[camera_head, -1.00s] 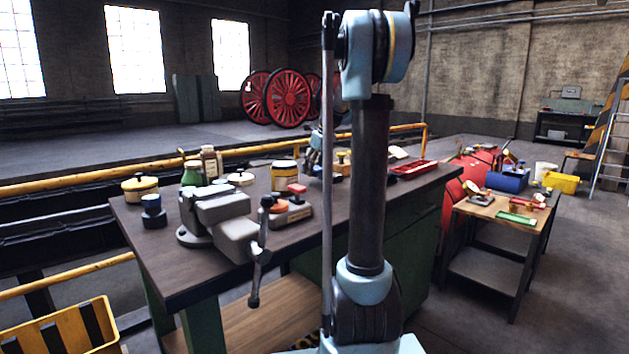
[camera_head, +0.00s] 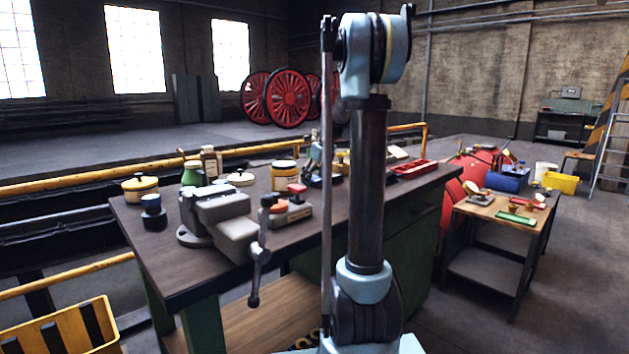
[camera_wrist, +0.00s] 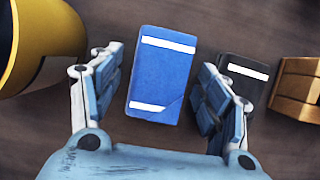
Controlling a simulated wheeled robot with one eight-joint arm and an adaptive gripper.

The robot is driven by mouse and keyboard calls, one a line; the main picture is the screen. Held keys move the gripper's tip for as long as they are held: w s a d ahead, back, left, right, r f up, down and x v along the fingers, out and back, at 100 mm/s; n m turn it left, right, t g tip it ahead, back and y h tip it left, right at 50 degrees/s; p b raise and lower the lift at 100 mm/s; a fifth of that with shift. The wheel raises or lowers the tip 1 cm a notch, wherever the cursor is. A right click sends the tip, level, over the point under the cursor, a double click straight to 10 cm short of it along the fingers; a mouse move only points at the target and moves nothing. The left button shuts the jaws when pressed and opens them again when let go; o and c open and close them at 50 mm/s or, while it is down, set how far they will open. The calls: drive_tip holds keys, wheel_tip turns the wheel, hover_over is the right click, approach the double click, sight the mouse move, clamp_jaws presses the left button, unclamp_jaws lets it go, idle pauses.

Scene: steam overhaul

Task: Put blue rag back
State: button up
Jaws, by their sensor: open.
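The blue rag (camera_wrist: 160,80) is a folded blue rectangle with two white stripes. In the wrist view it lies flat on the dark bench top. My gripper (camera_wrist: 163,66) is open over it, with one finger on each side of the rag. Gaps show between the rag and both fingers, so it is not held. In the head view my gripper (camera_head: 316,164) is small and partly hidden behind my own arm, over the workbench (camera_head: 150,262). I cannot make out the rag in that view.
In the wrist view, a yellow-and-black round thing (camera_wrist: 48,45) lies left; a black item with a white stripe (camera_wrist: 243,82) and a wooden block (camera_wrist: 297,88) lie right. A vise (camera_head: 225,215), jars and a red tray (camera_head: 414,169) stand on the bench.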

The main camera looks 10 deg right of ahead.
drive_tip(key=shift+r, duration=0.1)
drive_tip(key=v, duration=1.2)
